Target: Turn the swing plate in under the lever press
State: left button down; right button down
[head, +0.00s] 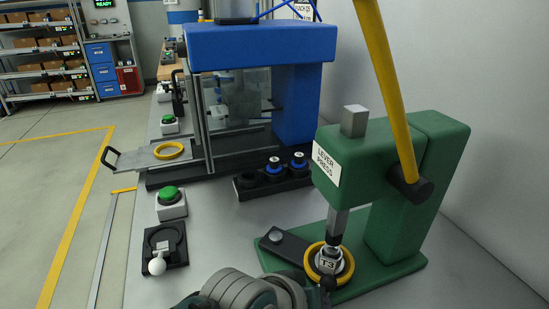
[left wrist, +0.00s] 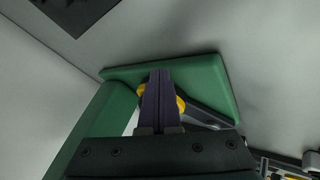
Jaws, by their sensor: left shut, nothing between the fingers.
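The green lever press (head: 390,180) stands at the right with its yellow lever (head: 385,75) raised. The dark swing plate (head: 287,246) lies low over the press's green base, its outer end beneath the ram (head: 338,222). A yellow ring (head: 312,268) with a metal part marked T3 (head: 328,262) sits on that end, under or very near the ram. My left gripper (head: 327,284) is shut and empty at the near side of the ring; I cannot tell if it touches. In the left wrist view its closed fingers (left wrist: 160,82) cover most of the ring (left wrist: 180,104). My right gripper is not in view.
A blue press frame (head: 260,50) stands behind, with a sliding plate holding another yellow ring (head: 169,151). A dark rack (head: 272,180) holds blue-ringed parts. A green button (head: 170,194) and a small black fixture (head: 164,243) are at left. Bench lies clear between them and the lever press.

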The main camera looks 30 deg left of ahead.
pick_arm(q)
jog(key=shift+w+r, duration=0.1)
jog(key=shift+w, duration=0.05)
dwell(0.3)
jog(key=shift+r, duration=0.25)
jog(key=p+v, duration=0.5)
jog(key=v, duration=0.4)
jog(key=shift+s+p, duration=0.3)
jog(key=shift+s, duration=0.1)
jog(key=shift+a, duration=0.1)
